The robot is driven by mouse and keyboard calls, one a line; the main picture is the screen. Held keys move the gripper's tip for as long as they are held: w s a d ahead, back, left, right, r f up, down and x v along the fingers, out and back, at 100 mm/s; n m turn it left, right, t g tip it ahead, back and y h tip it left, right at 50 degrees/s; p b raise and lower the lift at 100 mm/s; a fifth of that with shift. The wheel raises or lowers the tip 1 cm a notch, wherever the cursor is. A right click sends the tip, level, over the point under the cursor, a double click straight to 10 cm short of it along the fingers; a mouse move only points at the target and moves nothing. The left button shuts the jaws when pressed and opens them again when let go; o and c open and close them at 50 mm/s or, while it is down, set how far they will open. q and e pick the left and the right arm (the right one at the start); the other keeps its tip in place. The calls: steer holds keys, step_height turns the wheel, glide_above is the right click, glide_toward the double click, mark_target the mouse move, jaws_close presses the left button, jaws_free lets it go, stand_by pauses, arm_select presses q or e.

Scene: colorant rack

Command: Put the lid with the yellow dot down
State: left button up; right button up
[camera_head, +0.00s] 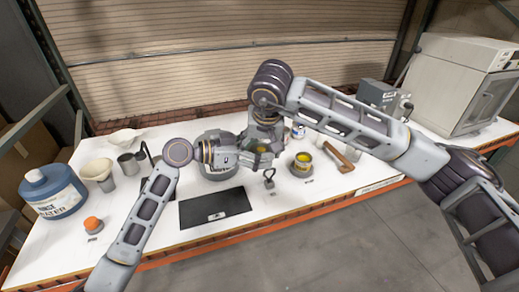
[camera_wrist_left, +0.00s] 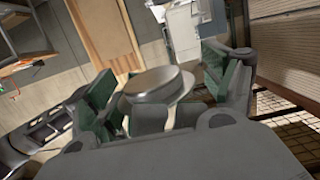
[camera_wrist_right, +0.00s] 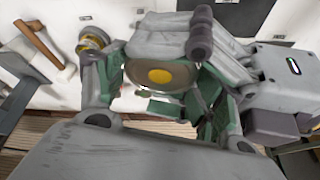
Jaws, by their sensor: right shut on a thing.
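The lid with the yellow dot (camera_wrist_right: 160,76) is a round metal disc, held up above the table between my grippers. My right gripper (camera_wrist_right: 160,90) is shut on it, the yellow dot facing the right wrist camera. In the left wrist view the lid's metal side (camera_wrist_left: 157,82) lies between the fingers of my left gripper (camera_wrist_left: 163,95). Those fingers stand apart on either side of it; whether they touch it I cannot tell. In the head view my left gripper (camera_head: 232,153) and right gripper (camera_head: 264,147) meet over the table's middle, mostly hiding the lid.
A blue jug (camera_head: 53,194) and funnel (camera_head: 97,172) stand left, an oven (camera_head: 460,85) right.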

arm_select(q)
steer(key=c, duration=0.9)
arm_select(e)
steer(key=o, duration=0.8)
steer(key=shift+s+a, duration=0.1)
arm_select(q)
steer(key=shift+f, duration=0.15)
arm_select(e)
steer(key=shift+s+a+r, duration=0.1)
steer(key=shift+a, duration=0.1)
steer(key=shift+r, duration=0.1)
arm_select(q)
steer(key=shift+w+a+f, duration=0.1)
steer(key=shift+f, duration=0.05)
steer(key=shift+r, duration=0.25)
arm_select(e)
steer(key=v, duration=1.1)
steer(key=shift+d+r, duration=0.3)
steer(key=shift+d, duration=0.15)
